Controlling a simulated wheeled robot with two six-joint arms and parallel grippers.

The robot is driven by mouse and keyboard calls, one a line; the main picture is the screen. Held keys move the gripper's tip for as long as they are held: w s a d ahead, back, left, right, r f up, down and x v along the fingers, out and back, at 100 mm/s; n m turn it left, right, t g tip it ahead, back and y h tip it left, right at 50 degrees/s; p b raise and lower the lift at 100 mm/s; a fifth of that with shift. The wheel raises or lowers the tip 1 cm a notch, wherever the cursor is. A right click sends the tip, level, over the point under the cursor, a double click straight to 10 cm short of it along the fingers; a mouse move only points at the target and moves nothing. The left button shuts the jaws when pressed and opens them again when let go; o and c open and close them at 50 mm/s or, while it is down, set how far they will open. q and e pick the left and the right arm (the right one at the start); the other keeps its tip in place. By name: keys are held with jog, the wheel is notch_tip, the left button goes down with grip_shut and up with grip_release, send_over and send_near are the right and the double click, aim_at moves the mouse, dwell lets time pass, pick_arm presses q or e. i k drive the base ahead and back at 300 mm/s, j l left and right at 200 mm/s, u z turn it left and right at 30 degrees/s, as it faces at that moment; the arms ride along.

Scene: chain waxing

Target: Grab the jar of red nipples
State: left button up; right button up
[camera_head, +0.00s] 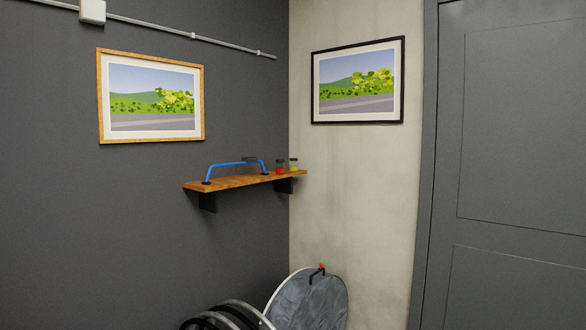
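A small clear jar with red contents (280,168) stands on a wooden wall shelf (230,184), near the shelf's right end in the corner of the room. A similar jar with yellow contents (294,166) stands just to its right. The two jars look close together; I cannot tell if they touch. Neither of my grippers is in view.
A grey door (510,170) is at right. Framed pictures hang above.

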aim_at(280, 166)
jog(key=u, duration=2.15)
jog(key=z, duration=2.1)
jog(key=i+l, duration=0.4)
jog(key=i, duration=0.15)
jog(key=i+l+u, duration=0.15)
jog(key=i+l, duration=0.25)
jog(key=i, duration=0.1)
